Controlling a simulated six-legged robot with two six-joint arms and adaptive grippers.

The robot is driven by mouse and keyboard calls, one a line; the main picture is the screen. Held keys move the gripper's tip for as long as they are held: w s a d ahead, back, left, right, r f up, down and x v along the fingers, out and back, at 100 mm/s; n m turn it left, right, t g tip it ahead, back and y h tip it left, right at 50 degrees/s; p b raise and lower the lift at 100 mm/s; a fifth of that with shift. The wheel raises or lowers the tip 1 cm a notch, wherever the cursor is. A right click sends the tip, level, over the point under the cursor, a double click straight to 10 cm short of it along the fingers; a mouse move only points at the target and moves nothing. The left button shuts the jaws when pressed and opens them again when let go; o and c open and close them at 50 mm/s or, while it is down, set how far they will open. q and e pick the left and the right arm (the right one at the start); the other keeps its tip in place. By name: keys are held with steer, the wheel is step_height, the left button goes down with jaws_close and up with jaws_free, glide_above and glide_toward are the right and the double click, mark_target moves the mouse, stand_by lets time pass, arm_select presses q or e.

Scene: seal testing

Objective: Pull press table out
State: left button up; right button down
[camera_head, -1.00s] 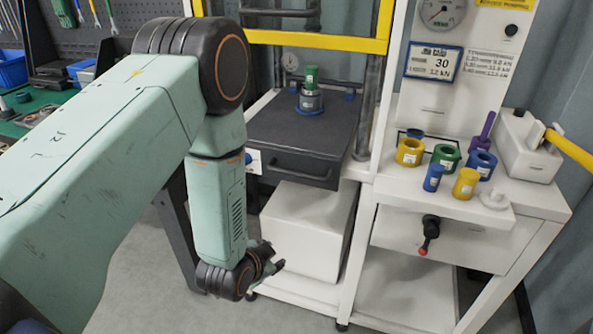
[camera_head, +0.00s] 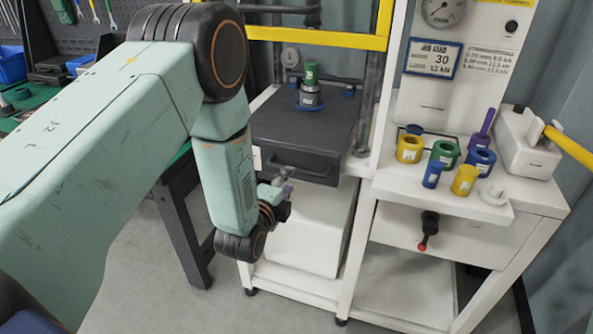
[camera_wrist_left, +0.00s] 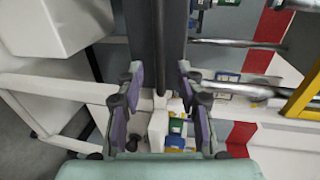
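The press table (camera_head: 325,133) is a dark grey slab in the press frame. It carries a small green and grey stack (camera_head: 310,90) on a blue ring. Its dark bar handle (camera_head: 305,172) is on the front edge. My left gripper (camera_head: 284,192) is just in front of the handle's left part, partly hidden by its wrist. In the left wrist view, the purple-padded fingers (camera_wrist_left: 160,88) are spread open. The table's dark front and its bar handle (camera_wrist_left: 160,55) lie between them, with gaps on both sides. My right gripper is not in view.
A white box (camera_head: 310,235) stands under the table. Right of the press, a white bench holds several coloured rings and cylinders (camera_head: 445,153), with a black and red knob (camera_head: 428,230) below. Yellow guard bars (camera_head: 300,36) cross above the table. Grey floor is at lower left.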

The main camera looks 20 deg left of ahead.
mark_target(296, 172)
arm_select(q)
steer(key=shift+b+x, duration=0.3)
steer(key=shift+x, duration=3.55)
jaws_close()
